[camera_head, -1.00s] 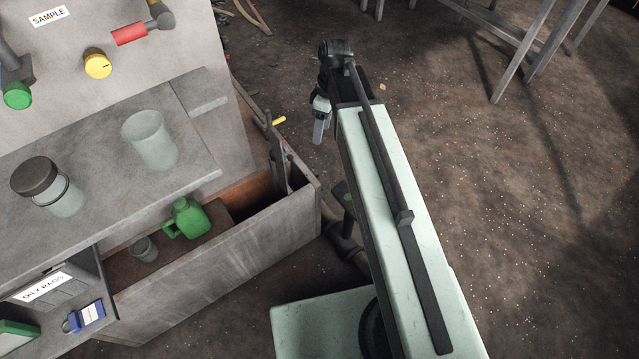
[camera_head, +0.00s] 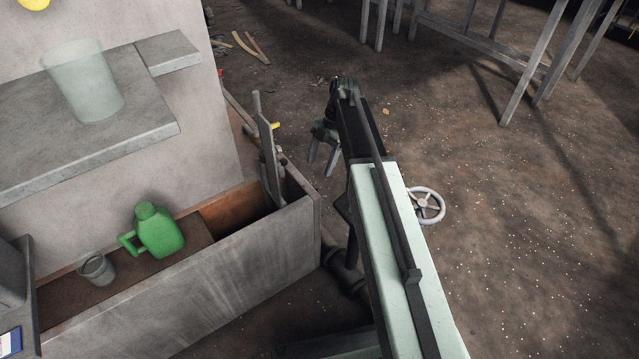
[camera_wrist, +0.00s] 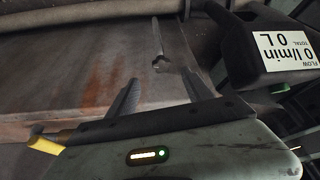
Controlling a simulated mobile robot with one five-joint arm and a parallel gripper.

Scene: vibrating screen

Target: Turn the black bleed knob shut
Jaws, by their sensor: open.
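I cannot make out the black bleed knob in either current view. My gripper (camera_head: 322,160) hangs at the far end of my arm, right of the grey trough, with its two fingers apart and nothing between them. In the wrist view my gripper (camera_wrist: 160,80) shows two grey fingers spread open before a rust-stained surface (camera_wrist: 85,85). A thin pale pointed part (camera_wrist: 158,45) shows beyond the gap between the fingers. I cannot tell how far away it is.
A dark flow meter (camera_wrist: 265,45) reads 0 l/min at upper right. A yellow handle (camera_wrist: 50,145) is at lower left. The grey trough (camera_head: 230,280) holds a green jug (camera_head: 157,230) and a cup (camera_head: 97,268). A handwheel (camera_head: 427,205) is right of my arm. Floor (camera_head: 510,270) is open at right.

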